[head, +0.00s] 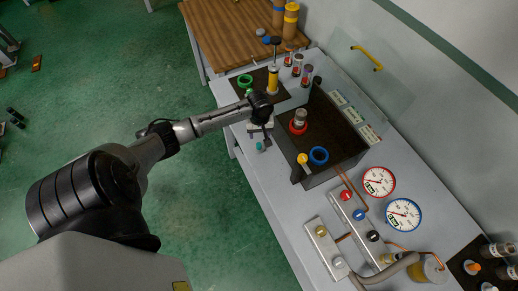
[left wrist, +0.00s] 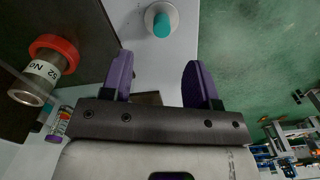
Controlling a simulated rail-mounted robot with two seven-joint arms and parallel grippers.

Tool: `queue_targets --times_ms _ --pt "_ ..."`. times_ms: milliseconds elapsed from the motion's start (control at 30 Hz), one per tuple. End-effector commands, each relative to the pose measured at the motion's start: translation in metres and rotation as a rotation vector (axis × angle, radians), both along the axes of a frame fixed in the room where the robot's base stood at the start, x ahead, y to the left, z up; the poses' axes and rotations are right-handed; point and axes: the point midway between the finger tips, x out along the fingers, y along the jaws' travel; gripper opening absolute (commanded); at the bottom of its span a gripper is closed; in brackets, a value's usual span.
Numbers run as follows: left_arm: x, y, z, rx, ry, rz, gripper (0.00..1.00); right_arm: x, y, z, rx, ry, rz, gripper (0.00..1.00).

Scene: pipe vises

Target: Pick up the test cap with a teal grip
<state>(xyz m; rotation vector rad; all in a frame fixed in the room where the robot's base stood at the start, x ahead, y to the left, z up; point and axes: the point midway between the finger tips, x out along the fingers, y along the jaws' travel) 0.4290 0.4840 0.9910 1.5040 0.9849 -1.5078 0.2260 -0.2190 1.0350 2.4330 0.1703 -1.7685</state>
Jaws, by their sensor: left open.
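The test cap with a teal grip (head: 259,146) stands on the grey bench near its left edge. In the left wrist view the cap (left wrist: 162,22) shows a teal grip on a round white base, near the bench edge. My left gripper (head: 264,135) is just beyond the cap in the head view, pointing down. In the left wrist view my left gripper (left wrist: 158,75) has its two purple fingers spread, with nothing between them. The cap lies ahead of the fingertips, apart from them. My right gripper is not in view.
A dark tray (head: 338,145) beside the gripper holds a red-collared cylinder (head: 299,122) and a blue ring (head: 319,155). The cylinder (left wrist: 45,70) is close on the left in the wrist view. A valve panel (head: 330,248) and gauges (head: 379,181) lie nearer. Green floor is left.

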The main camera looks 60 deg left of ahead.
Motion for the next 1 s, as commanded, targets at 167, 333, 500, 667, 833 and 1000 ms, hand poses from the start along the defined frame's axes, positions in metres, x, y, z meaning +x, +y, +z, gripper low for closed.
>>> queue_targets --times_ms 167,333,500,667,833,1000 --pt "0.000 0.000 -0.027 -0.001 0.000 -0.001 0.55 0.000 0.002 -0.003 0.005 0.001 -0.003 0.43" --pt "0.000 0.000 -0.038 0.001 -0.001 -0.002 0.55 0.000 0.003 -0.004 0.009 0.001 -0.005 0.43" --pt "-0.001 0.000 -0.046 0.001 0.000 -0.002 0.55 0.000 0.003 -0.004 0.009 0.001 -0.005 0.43" --pt "-0.003 0.000 -0.068 0.000 0.001 -0.003 0.55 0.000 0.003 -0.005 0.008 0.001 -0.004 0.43" --pt "-0.003 0.001 -0.086 0.001 0.001 -0.002 0.55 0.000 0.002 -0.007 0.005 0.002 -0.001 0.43" --pt "-0.003 0.001 -0.092 0.002 -0.001 -0.004 0.55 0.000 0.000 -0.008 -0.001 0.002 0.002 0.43"
